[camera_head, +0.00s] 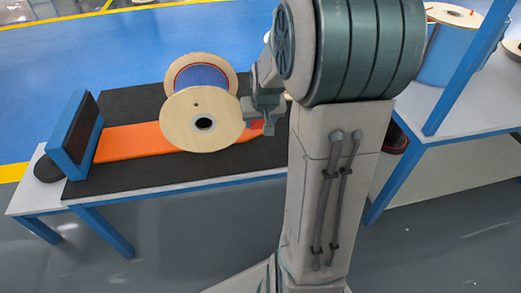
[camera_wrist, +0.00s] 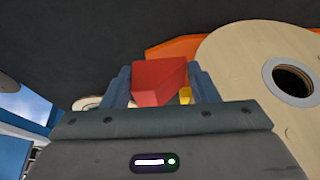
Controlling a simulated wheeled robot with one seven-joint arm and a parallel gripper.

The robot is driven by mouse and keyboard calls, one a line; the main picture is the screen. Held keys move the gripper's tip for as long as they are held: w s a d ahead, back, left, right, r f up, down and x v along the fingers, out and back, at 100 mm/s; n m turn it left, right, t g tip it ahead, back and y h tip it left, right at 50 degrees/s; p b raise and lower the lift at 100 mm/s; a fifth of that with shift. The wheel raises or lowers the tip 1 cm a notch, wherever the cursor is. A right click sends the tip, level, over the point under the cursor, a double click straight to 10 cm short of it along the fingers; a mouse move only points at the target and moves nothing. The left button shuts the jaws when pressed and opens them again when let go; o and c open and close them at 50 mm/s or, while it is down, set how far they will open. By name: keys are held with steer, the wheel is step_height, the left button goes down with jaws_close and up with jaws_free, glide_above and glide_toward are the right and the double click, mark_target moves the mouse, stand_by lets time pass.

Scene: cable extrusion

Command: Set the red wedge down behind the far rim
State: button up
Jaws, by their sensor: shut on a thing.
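The red wedge (camera_wrist: 158,80) sits between the two fingers of my gripper (camera_wrist: 160,73) in the wrist view, and the gripper is shut on it. In the head view my gripper (camera_head: 267,128) is just right of the wooden cable spool (camera_head: 193,117), pointing down. The spool stands on its rims, with its near rim facing the camera and its far rim (camera_head: 209,60) partly hidden behind blue cable. A spool rim (camera_wrist: 262,75) fills the right of the wrist view. Contact between wedge and spool cannot be told.
The spool stands on an orange strip (camera_head: 133,141) on a black mat (camera_head: 185,172). A blue-framed dark block (camera_head: 75,134) stands at the strip's left end. Bare mat lies left of and behind the spool. Another table with a blue drum (camera_head: 447,50) is at right.

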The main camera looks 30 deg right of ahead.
mark_target(259, 148)
step_height(259, 148, down, 10)
steer(key=b, duration=0.3)
steer(key=shift+r, duration=0.15)
steer(key=shift+b, duration=0.35)
steer(key=o, duration=1)
